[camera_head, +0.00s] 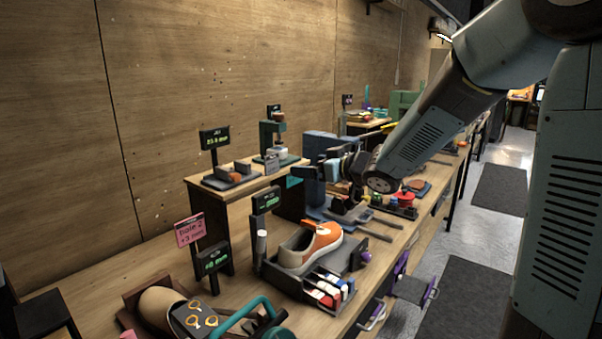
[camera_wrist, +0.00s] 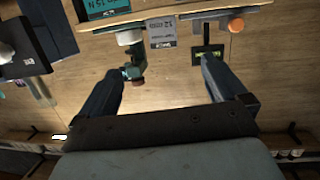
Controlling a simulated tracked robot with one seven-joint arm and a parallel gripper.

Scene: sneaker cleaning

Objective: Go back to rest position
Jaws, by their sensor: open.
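My gripper (camera_wrist: 168,90) is open in the wrist view, with its two dark fingers apart and nothing between them. In the head view my arm reaches in from the upper right, and my gripper (camera_head: 318,172) is above the bench at the raised wooden shelf. An orange and white sneaker (camera_head: 310,246) rests in a dark stand on the bench, below and in front of my gripper and apart from it. In the head view the fingertips are small and hard to make out.
The raised shelf (camera_head: 240,185) holds small tools and digital displays. Red and dark pots (camera_head: 401,200) stand right of my gripper. A brown shoe form (camera_head: 160,306) lies at the front left. A wooden wall (camera_head: 220,80) stands behind the bench. Floor shows at right.

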